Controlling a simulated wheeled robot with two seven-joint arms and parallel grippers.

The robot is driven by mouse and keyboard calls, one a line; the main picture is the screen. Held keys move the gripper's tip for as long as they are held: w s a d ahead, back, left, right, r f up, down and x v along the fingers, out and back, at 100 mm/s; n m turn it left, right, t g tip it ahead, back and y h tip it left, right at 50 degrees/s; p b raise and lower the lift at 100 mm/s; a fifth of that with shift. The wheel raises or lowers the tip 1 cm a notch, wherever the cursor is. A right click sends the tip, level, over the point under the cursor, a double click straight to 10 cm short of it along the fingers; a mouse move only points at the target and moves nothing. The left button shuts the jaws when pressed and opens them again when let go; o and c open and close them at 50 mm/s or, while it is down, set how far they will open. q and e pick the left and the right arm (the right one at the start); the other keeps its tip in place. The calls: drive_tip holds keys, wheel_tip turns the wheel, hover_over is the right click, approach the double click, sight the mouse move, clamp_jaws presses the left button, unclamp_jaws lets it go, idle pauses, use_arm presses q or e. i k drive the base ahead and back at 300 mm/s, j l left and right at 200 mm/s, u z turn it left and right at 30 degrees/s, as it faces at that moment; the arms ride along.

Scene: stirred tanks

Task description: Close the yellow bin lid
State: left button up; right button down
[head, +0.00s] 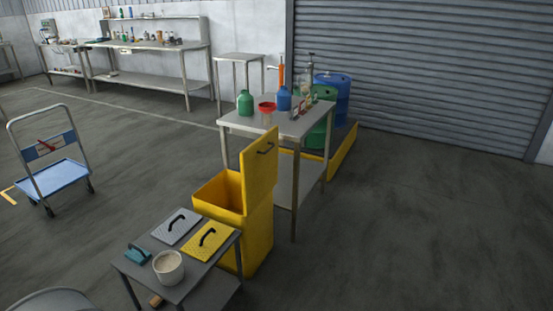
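The yellow bin (228,205) stands on the floor near the middle of the head view, behind a small grey table. Its yellow lid (260,165) stands upright, open, on the right side of the bin's mouth. Neither of my grippers is in the view.
The small table (150,240) in front holds a grey plate (177,226), a yellow plate (209,240), a teal tool (138,254) and a white tub (168,267). A taller table (243,119) with bottles stands right behind the lid. A trolley (53,173) is at left. Floor at right is clear.

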sight(258, 161)
drive_tip(key=i+l+u, duration=0.25)
drive_tip(key=i+l, duration=0.25)
drive_tip(key=i, duration=0.15)
drive_tip(key=i+l+u, duration=0.25)
drive_tip(key=i+l, duration=0.3)
drive_tip(key=i+l+u, duration=0.25)
drive_tip(key=i+l, duration=0.3)
drive_tip(key=l, duration=0.3)
